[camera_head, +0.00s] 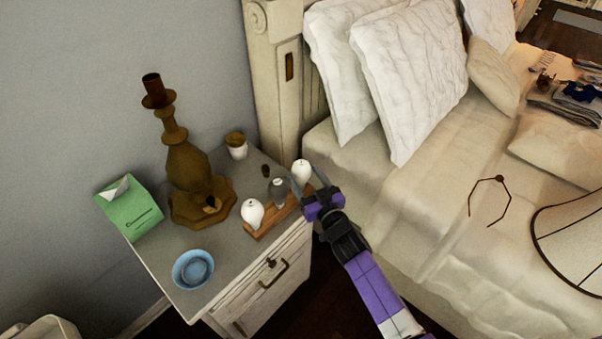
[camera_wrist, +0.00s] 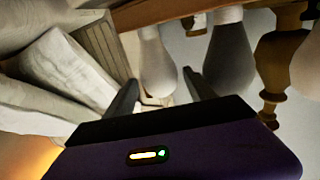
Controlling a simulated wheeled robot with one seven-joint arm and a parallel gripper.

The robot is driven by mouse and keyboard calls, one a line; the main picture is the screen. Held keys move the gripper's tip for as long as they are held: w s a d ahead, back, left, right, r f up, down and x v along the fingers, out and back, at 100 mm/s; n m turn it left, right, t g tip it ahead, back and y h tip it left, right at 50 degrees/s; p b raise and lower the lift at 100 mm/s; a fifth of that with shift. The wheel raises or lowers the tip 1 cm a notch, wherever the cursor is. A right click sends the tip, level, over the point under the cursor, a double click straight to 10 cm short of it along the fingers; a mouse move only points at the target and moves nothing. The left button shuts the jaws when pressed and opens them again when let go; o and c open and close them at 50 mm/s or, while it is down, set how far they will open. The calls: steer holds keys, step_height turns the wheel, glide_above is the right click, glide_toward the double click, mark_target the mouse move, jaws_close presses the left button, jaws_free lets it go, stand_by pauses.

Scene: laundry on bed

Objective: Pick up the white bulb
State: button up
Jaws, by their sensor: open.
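A white bulb (camera_head: 301,171) stands at the far right end of a small wooden holder (camera_head: 267,226) on the nightstand. A grey bulb (camera_head: 279,190) is in the middle, and another white bulb (camera_head: 252,212) is at the near left end. My gripper (camera_head: 305,182) is open at the right-end white bulb, its fingers pointing toward it. In the wrist view, this white bulb (camera_wrist: 157,62) appears in the gap between the two fingertips (camera_wrist: 160,77). The grey bulb (camera_wrist: 229,60) is just outside the right finger. Whether either finger touches the bulb cannot be told.
The bed (camera_head: 400,215) is to the right, with the bedpost (camera_head: 283,110) behind.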

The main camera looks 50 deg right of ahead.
steer(key=shift+x, duration=1.7)
steer(key=c, duration=1.1)
